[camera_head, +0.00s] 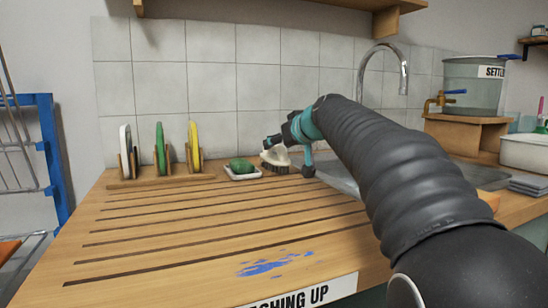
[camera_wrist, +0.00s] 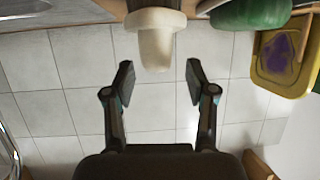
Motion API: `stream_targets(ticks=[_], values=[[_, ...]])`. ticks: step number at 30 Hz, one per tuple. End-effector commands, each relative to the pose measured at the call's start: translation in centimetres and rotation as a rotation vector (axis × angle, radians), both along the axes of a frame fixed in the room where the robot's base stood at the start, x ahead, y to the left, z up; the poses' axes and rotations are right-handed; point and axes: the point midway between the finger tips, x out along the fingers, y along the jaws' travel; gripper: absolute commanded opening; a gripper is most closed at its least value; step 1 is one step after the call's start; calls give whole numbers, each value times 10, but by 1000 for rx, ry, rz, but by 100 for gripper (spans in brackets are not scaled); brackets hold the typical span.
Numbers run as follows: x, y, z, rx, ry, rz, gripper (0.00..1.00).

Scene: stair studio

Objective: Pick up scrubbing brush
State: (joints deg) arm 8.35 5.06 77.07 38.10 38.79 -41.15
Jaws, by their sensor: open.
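The scrubbing brush (camera_head: 275,156) has a cream body and dark bristles and sits on the wooden drainboard near the tiled wall. My gripper (camera_head: 288,155) is at the brush, partly covering it in the head view. In the wrist view my gripper (camera_wrist: 160,80) is open with nothing between the fingertips. A cream part of the brush (camera_wrist: 155,42) lies just beyond the fingertips, roughly centred on the gap. Whether a finger touches the brush cannot be told.
A green item (camera_head: 241,166) lies in a small white dish left of the brush. White, green and yellow (camera_head: 195,146) plates stand in a rack farther left. The sink and tap (camera_head: 403,75) are to the right. The drainboard's front (camera_head: 200,230) is clear except for blue paint marks.

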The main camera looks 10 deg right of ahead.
Motion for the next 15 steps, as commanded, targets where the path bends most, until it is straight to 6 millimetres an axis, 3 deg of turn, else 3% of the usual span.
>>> stream_targets(ticks=[7,15], values=[[32,7,-11,0,3,1,56],[38,9,-14,-1,1,-1,56]])
